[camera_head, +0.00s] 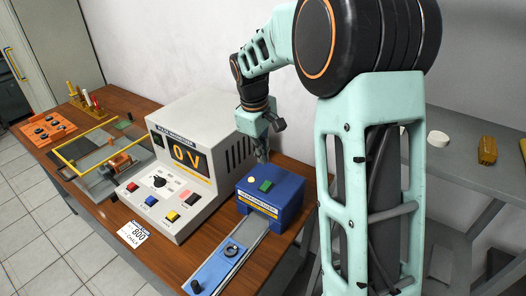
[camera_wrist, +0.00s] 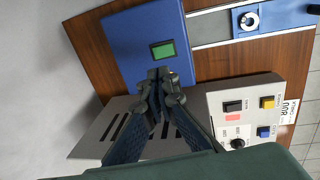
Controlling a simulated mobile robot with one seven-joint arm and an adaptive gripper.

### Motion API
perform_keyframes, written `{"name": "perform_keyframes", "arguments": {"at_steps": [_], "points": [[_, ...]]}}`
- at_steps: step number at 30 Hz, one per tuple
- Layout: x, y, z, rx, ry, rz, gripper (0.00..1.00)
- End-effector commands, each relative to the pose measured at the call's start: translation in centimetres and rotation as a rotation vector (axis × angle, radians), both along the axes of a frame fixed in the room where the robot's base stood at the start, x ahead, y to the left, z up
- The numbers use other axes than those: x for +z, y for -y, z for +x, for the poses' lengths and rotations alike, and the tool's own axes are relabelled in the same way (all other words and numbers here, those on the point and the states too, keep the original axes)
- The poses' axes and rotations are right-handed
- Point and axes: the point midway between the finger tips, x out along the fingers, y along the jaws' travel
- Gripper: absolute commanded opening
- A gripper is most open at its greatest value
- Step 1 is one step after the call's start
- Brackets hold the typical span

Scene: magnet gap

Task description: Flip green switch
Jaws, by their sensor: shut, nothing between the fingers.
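The green switch (camera_head: 266,186) is a small green rectangle on top of the blue box (camera_head: 285,193), which stands on the wooden table. In the wrist view the green switch (camera_wrist: 163,50) lies just beyond my fingertips. My gripper (camera_head: 262,156) is shut and empty, pointing down above the rear of the blue box. In the wrist view my gripper (camera_wrist: 161,75) shows its fingertips together, close to the switch's edge. I cannot tell whether the fingertips touch the box.
A grey power supply (camera_head: 190,150) reading "0 V" stands left of the blue box, with several coloured buttons. A blue-grey rail (camera_head: 230,262) extends from the box toward the front. A frame apparatus (camera_head: 95,160) and an orange board (camera_head: 48,129) are farther left. A white wall stands behind.

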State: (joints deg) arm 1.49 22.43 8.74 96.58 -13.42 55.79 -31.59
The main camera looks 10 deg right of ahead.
Motion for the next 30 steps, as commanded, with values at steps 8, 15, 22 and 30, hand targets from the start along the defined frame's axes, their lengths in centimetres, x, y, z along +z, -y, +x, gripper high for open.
{"name": "perform_keyframes", "arguments": {"at_steps": [8, 15, 22, 30], "points": [[-6.0, 0.8, 0.7, -0.002, -0.003, 0.000, 0.00], [-9.2, 1.2, 1.2, -0.001, 0.001, -0.001, 0.00], [-10.1, 1.3, 1.3, -0.001, 0.003, 0.000, 0.00], [-10.1, 1.3, 1.3, -0.001, 0.002, -0.001, 0.00]]}}
